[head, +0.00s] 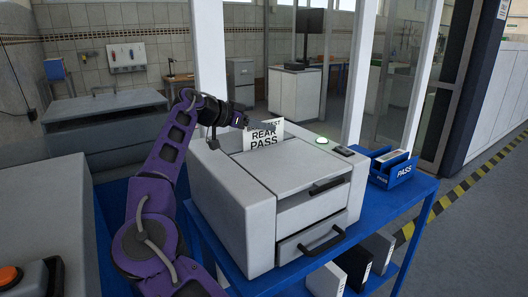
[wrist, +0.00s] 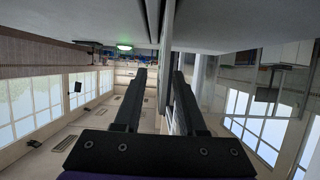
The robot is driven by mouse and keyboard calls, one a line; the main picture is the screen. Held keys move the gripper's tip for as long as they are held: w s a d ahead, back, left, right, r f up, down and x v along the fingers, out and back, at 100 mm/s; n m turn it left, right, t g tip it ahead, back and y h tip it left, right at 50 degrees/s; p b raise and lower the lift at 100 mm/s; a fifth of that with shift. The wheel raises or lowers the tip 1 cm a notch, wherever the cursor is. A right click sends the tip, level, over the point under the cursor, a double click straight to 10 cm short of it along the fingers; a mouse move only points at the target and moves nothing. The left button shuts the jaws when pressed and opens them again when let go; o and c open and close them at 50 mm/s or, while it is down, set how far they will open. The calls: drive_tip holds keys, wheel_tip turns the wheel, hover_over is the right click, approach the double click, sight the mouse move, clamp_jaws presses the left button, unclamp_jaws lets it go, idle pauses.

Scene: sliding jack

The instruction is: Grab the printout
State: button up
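The printout (head: 265,138), a white sheet reading "REAR PASS", stands upright at the back of the grey printer (head: 270,190). My gripper (head: 262,125) is at its upper left, and a dark finger covers part of the top line of text. In the wrist view my gripper (wrist: 160,72) has its two black fingers apart. A thin grey upright strip (wrist: 167,45), likely the sheet edge-on, runs between them, nearer the right finger. I cannot tell whether either finger touches it.
The printer stands on a blue table (head: 400,195). A green light (head: 322,140) glows on its top right. A blue tray marked "PASS" (head: 399,175) sits to its right. Several binders (head: 355,268) stand on the shelf below. A glass partition is behind.

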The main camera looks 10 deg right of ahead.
drive_tip(key=shift+w+d+f, duration=0.1)
drive_tip(key=shift+d, duration=0.15)
clamp_jaws()
idle(1.3)
